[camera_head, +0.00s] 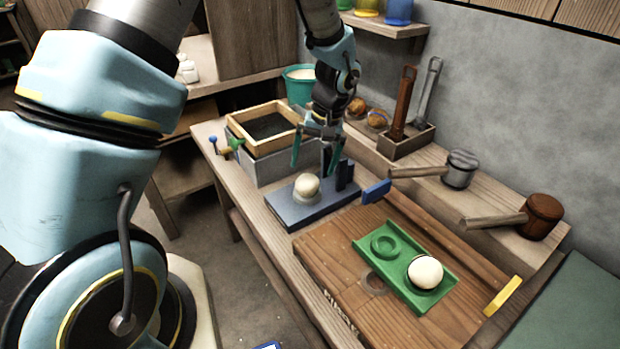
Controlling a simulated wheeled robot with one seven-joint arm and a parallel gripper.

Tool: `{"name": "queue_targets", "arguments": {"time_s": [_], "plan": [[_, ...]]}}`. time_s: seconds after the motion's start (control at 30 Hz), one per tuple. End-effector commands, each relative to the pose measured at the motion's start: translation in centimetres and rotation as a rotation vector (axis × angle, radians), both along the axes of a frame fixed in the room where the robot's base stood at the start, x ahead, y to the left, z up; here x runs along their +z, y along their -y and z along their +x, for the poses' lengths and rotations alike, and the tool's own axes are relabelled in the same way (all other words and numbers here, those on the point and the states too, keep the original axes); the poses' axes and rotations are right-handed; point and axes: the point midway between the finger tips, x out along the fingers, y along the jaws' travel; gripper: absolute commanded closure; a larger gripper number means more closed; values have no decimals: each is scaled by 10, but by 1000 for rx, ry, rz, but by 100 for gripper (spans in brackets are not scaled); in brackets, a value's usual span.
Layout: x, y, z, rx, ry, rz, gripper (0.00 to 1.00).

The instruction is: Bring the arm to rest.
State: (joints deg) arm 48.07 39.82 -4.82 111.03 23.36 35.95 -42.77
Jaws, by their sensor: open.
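My gripper (313,158) hangs above the far part of the workbench, pointing down, with its two dark green-tipped fingers spread apart and nothing visible between them. A cream ball (307,186) sits on the blue-grey stand (294,213), just below and in front of the fingers. A second cream ball (425,272) sits in the near end of a green tray (377,267). The tray's other end has an empty round ring. My blue arm fills the left of the view.
A wooden-framed box (259,143) stands left of my gripper, with a teal bucket (299,84) behind. A tool holder (405,140) and two mallets, one grey (460,168), one brown (541,216), rest along the wall ledge.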

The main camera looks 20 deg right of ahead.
Motion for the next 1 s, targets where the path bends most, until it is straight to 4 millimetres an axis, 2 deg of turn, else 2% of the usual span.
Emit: {"name": "queue_targets", "arguments": {"time_s": [0.1, 0.3, 0.63, 0.7, 0.77, 0.87, 0.97, 1.0], "plan": [[19, 4, -2, 0, 2, -2, 0], [38, 7, -3, 0, 2, -1, 0], [41, 7, -4, 1, -1, 0, 0], [43, 1, -1, 8, -2, -2, 0], [48, -12, 4, 22, -5, -11, 0], [62, -55, 18, 70, -15, -39, 0], [80, -118, 27, 138, -20, -83, 0], [87, -145, 28, 168, -19, -103, 0]]}}
